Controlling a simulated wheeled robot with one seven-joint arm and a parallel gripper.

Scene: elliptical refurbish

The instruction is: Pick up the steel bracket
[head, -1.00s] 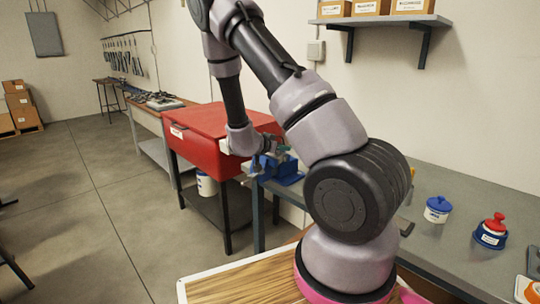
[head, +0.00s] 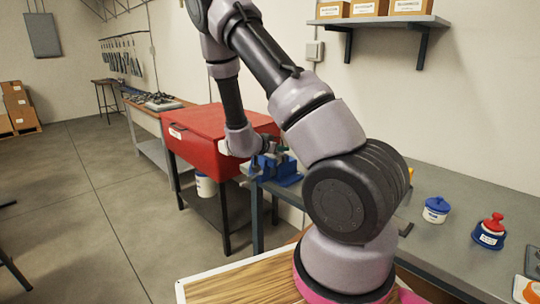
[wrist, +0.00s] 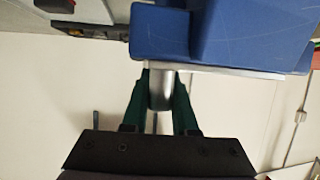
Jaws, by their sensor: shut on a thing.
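My gripper (wrist: 160,112) has green fingers, shut on a grey metal piece (wrist: 160,90) that looks like part of the steel bracket. In the wrist view this piece meets a flat silver edge (wrist: 225,67) along a blue body, most likely the blue vise (wrist: 220,30). Whether the piece is free of the vise or still in it cannot be told. In the head view my gripper (head: 276,149) is small, right at the top of the blue vise (head: 283,171) on the bench end. The bracket cannot be made out there.
A red cabinet (head: 203,133) stands just left of the vise, close to my wrist. The grey workbench (head: 458,205) runs to the right with a blue-lidded pot (head: 437,210) and a red-topped container (head: 490,232). A shelf with boxes (head: 382,21) hangs on the wall.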

